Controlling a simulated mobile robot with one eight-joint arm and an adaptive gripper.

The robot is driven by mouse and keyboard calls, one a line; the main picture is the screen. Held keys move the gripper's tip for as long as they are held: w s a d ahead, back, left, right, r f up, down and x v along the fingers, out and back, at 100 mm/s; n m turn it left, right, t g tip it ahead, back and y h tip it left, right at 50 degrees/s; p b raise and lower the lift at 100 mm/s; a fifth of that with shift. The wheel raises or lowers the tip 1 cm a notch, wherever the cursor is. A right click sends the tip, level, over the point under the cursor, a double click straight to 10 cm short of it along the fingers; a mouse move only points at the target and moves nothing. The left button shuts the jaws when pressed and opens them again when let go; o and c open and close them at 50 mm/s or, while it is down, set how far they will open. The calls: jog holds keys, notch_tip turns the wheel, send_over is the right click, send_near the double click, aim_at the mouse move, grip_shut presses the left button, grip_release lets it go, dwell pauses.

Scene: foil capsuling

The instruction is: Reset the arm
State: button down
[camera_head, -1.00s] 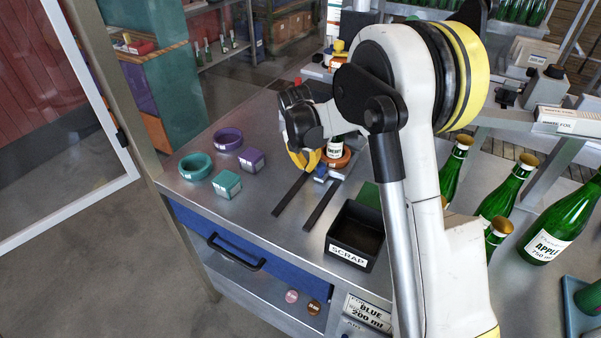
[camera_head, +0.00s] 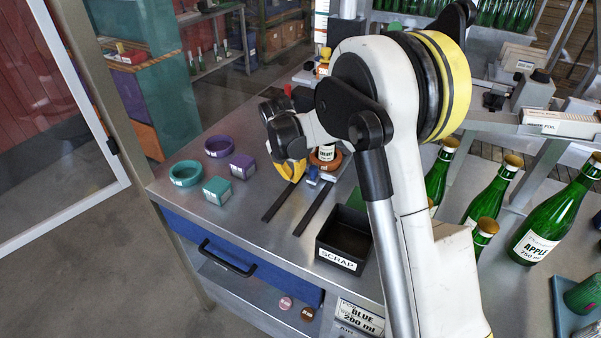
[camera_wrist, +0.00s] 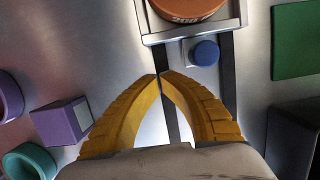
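My gripper (camera_wrist: 160,76) has two yellow fingers, and their tips meet in the wrist view with nothing between them. In the head view my gripper (camera_head: 291,170) is partly hidden behind my own wrist. It is over the metal bench, beside a bottle with a white label (camera_head: 326,154) in an orange-brown round holder (camera_head: 327,163). In the wrist view the orange-brown holder (camera_wrist: 186,9) lies beyond the fingertips, with a blue round knob (camera_wrist: 206,52) on the near side of its mount.
A black SCRAP bin (camera_head: 343,240) stands at the bench front. Teal and purple rings (camera_head: 185,173) (camera_head: 219,146) and teal and purple blocks (camera_head: 217,190) (camera_head: 242,166) sit at left. Green bottles (camera_head: 540,228) stand at right. Two dark rails (camera_head: 313,208) run across the bench.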

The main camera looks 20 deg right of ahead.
jog(key=p+v, duration=0.3)
jog(key=v, duration=0.7)
jog(key=shift+s, duration=0.2)
